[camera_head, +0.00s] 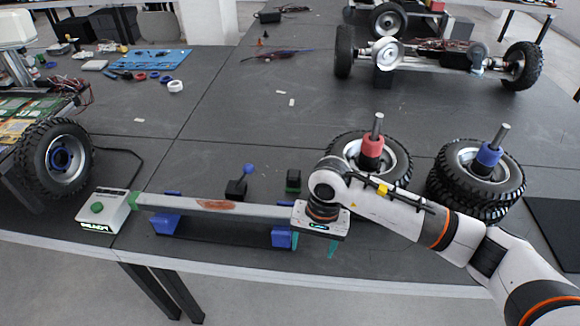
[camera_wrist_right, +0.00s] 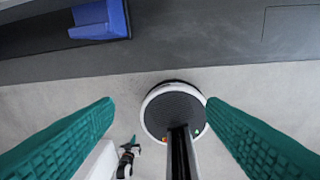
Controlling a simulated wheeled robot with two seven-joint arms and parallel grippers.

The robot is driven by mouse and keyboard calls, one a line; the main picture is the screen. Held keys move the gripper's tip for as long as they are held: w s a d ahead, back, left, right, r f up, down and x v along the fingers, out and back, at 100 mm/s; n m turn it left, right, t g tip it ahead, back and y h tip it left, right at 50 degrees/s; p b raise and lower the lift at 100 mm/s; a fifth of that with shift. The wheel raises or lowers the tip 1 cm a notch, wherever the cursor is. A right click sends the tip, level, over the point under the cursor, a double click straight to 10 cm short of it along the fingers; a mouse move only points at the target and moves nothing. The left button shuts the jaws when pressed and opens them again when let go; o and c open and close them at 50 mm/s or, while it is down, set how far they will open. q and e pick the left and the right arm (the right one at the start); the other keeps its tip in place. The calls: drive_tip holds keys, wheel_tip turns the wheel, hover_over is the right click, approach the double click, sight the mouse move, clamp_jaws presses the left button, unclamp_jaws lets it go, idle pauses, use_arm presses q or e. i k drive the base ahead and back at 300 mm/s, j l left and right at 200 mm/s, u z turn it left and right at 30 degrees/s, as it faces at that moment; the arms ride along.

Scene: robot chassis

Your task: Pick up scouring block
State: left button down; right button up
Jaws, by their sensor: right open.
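A small black block with a green layer, which looks like the scouring block (camera_head: 293,181), stands on the dark table behind the right end of a metal bar (camera_head: 180,202). The bar has a rusty brown patch and rests over blue supports (camera_head: 165,224). My right gripper (camera_head: 314,246) points down near the table's front edge, in front of the block and by the bar's right end. Its green fingers are apart and empty in the right wrist view (camera_wrist_right: 160,102), with floor between them. The block is not in that view. My left gripper is not in view.
A blue-knobbed black piece (camera_head: 237,187) stands left of the block. Stacked tyres with a red-collared shaft (camera_head: 371,150) and a blue-collared shaft (camera_head: 488,158) stand to the right. A white box with a green button (camera_head: 103,210) sits left. The table's middle is mostly clear.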

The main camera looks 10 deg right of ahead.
sight(294, 179)
drive_tip(key=i, duration=1)
